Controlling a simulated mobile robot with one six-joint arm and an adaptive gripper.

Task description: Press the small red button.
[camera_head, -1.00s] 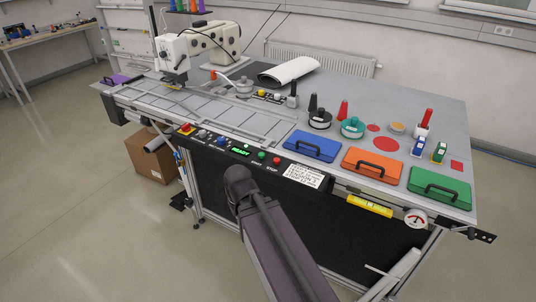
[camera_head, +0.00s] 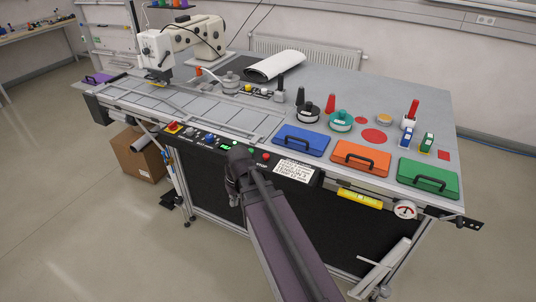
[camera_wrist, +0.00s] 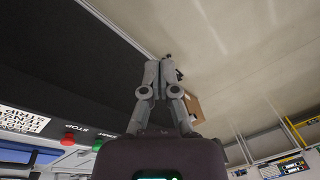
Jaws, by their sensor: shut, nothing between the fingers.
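The small red button (camera_head: 266,156) is on the front control panel (camera_head: 208,138) of the workbench, above the label STOP. It also shows in the wrist view (camera_wrist: 69,139), at lower left. The green button, marked START, sits beside it in the wrist view (camera_wrist: 97,145). My gripper (camera_wrist: 165,62) is shut and empty in the wrist view, its fingers together against the dark panel and floor. The red button lies to the left of the gripper there, apart from it. In the head view my arm covers part of the panel just left of the red button.
A yellow-based red knob (camera_head: 173,127) is at the panel's left. A white label card (camera_head: 294,170) is right of the button. Blue (camera_head: 301,140), orange (camera_head: 361,158) and green (camera_head: 429,178) cases lie along the bench edge. The floor in front is clear.

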